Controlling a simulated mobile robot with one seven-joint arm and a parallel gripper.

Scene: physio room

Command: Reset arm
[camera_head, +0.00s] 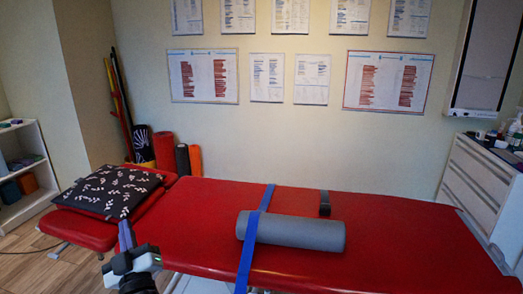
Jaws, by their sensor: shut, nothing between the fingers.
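My gripper (125,236) shows at the lower left, in front of the red treatment table. Its fingers point up and are shut, with nothing between them. It is apart from the grey foam roller (300,231), which lies on the table to its right. Most of my arm is out of view below.
The red treatment table (400,235) spans the front, with a blue strap (247,250) across it. A black patterned cushion (108,190) lies on its left end. A white shelf (25,170) stands left and a white drawer unit (475,195) right.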

